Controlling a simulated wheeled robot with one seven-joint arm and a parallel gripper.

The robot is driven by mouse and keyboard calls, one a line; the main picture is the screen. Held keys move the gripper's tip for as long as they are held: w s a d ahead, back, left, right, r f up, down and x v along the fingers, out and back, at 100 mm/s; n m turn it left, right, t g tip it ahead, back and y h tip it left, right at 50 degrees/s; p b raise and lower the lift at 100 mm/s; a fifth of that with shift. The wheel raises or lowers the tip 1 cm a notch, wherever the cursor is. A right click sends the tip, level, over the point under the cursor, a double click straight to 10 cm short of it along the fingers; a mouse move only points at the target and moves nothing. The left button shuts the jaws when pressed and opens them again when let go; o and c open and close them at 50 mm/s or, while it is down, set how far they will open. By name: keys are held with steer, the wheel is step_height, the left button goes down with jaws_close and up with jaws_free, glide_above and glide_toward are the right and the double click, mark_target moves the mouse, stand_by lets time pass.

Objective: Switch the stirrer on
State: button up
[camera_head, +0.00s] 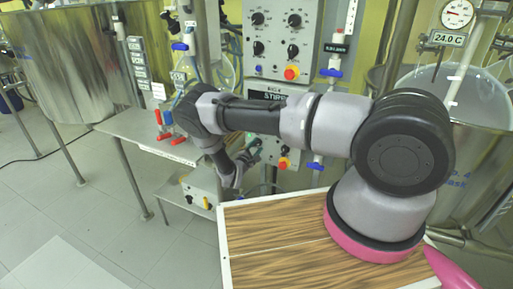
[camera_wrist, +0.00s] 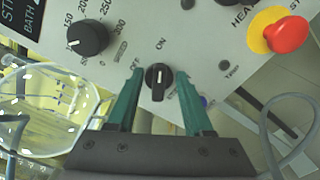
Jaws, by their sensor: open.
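The stirrer's grey panel (camera_wrist: 215,50) fills the upper part of the wrist view, tilted. A small black rotary switch (camera_wrist: 159,88) with a white mark sits on it, with "ON" printed above and a partly hidden label at its upper left. My gripper (camera_wrist: 160,76) is open, with one green finger on each side of the switch; I cannot tell whether either touches it. A larger black speed dial (camera_wrist: 88,40) is at the upper left. In the head view my gripper (camera_head: 243,160) is at the lower panel, and my forearm hides most of the stirrer panel (camera_head: 262,86).
A red stop button on yellow (camera_wrist: 287,34) is right of the switch; it also shows in the head view (camera_head: 284,163).

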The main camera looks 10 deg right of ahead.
steer(key=v, duration=1)
steer(key=shift+s+a, duration=0.15)
steer(key=shift+s, duration=0.15)
steer(key=s+d+r+m+g+y, duration=0.15)
steer(key=d+r+m+g, duration=0.3)
steer(key=r, duration=0.65)
steer(key=s+d+r+m+g, duration=0.3)
steer(key=r+m+g, duration=0.2)
steer(key=r, duration=0.5)
steer(key=s+d+r+m+g, duration=0.2)
steer(key=d+r+m+g, duration=0.25)
steer(key=r, duration=0.65)
steer(key=s+r+m+t+y, duration=0.6)
steer(key=s+r+y, duration=0.5)
steer(key=s+r, duration=1.2)
steer(key=shift+s+r+m+t, duration=0.3)
steer(key=shift+s+r+m, duration=0.1)
steer(key=shift+r, duration=0.35)
